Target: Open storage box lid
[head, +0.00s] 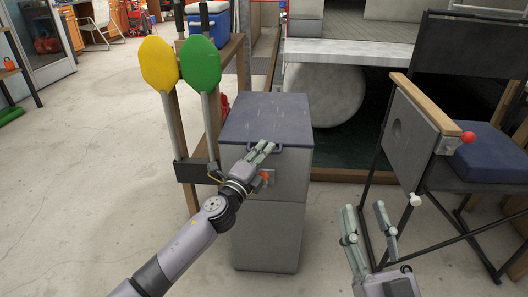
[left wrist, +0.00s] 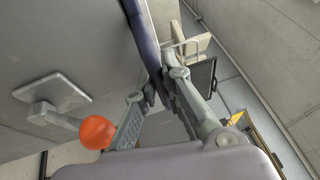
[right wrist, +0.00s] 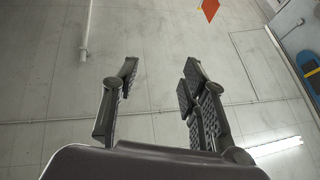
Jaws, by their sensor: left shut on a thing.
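The grey storage box (head: 270,235) stands upright on the floor in the middle of the head view. Its dark blue lid (head: 268,108) lies flat on top and looks closed. My left gripper (head: 262,150) is at the lid's front edge. In the left wrist view its fingers (left wrist: 158,100) are shut on the blue lid rim (left wrist: 145,40); exactly how they grip it is partly hidden. An orange ball knob on a latch (head: 265,176) is just below the gripper and also shows in the left wrist view (left wrist: 97,132). My right gripper (head: 365,222) is open and empty, right of the box.
A folding chair (head: 415,125) with a blue seat stands close on the right. Yellow (head: 158,64) and green (head: 200,63) paddles stand in a wooden rack left of the box. A boat trailer (head: 345,52) is behind.

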